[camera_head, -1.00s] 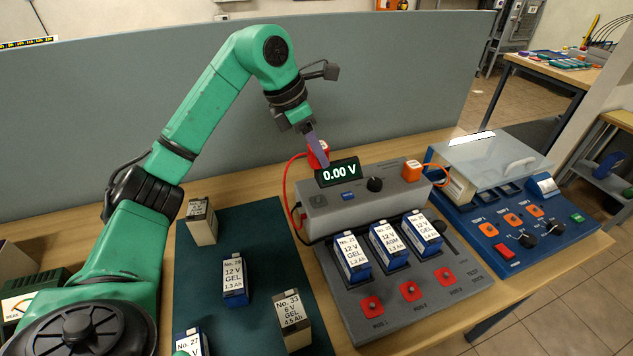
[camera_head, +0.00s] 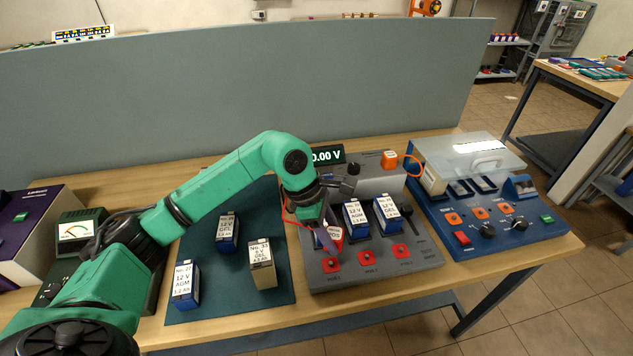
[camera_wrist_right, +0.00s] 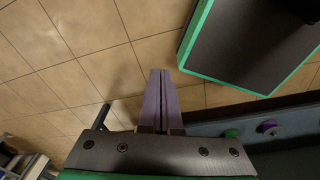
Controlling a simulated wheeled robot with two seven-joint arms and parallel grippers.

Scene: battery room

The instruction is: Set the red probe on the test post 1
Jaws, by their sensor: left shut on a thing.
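I cannot tell whether the probe touches anything. Posts 2 (camera_head: 366,257) and 3 (camera_head: 401,250) are bare to its right. My wrist hides most of the leftmost battery in the station. In the right wrist view my right gripper (camera_wrist_right: 160,75) has its purple fingers together and empty, over the floor.
The meter reads 0.00 V (camera_head: 327,156), with the orange probe (camera_head: 389,159) parked beside it. Batteries (camera_head: 355,217) stand in the station. More batteries (camera_head: 262,263) stand on the green mat (camera_head: 215,300). A blue tester (camera_head: 500,235) is at right.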

